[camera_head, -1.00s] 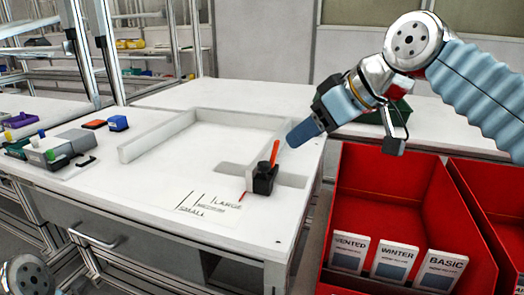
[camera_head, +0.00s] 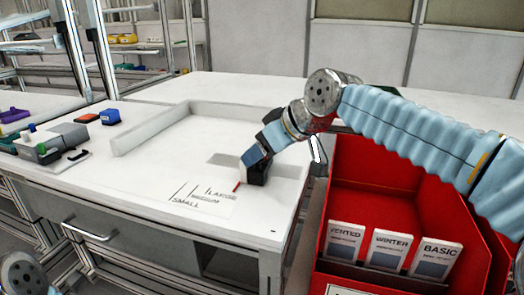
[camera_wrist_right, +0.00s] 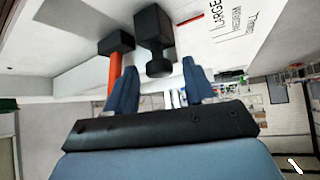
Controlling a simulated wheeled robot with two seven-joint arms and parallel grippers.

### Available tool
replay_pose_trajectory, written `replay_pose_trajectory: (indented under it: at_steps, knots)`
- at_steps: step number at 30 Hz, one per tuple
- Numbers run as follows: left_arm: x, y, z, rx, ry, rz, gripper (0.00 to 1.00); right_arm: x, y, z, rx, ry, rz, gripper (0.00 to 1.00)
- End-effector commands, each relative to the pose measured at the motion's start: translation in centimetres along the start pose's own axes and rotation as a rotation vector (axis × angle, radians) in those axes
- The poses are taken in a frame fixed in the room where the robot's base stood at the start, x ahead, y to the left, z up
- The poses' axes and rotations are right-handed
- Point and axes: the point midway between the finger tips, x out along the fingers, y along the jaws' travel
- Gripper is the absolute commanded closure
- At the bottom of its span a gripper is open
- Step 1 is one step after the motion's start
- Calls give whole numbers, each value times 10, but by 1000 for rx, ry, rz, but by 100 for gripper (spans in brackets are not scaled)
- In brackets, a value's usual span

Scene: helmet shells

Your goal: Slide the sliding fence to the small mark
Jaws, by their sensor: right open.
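The sliding fence's black block (camera_head: 258,172) sits on the white table, partly hidden by my right gripper (camera_head: 254,164). In the right wrist view the black block (camera_wrist_right: 152,24) has a round black knob (camera_wrist_right: 160,68), with an orange lever (camera_wrist_right: 113,75) beside it. My right gripper (camera_wrist_right: 162,84) is open, its fingers on either side of the knob; I cannot tell whether they touch it. A red pointer (camera_head: 237,186) lies beside the LARGE mark (camera_head: 222,195). The SMALL mark (camera_head: 186,203) is farther left, toward the front edge. My left gripper is not in view.
A low white raised border (camera_head: 150,135) stands on the table behind the marks. A red bin (camera_head: 345,195) with labelled cards stands at the right. The table around the marks is clear.

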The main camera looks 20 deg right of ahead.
Motion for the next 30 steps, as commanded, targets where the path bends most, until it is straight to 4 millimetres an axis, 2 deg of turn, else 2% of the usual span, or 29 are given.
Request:
replay_pose_trajectory:
  at_steps: [2,13,19,22,30]
  knots:
    - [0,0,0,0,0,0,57,0,0,0,0,0,0,46]
    - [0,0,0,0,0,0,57,0,0,0,0,0,0,100]
    - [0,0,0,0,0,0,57,0,0,0,0,-1,0,100]
    - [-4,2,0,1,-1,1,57,4,-3,-7,-2,-2,-1,100]
    - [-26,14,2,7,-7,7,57,46,-29,-52,-3,-4,-2,100]
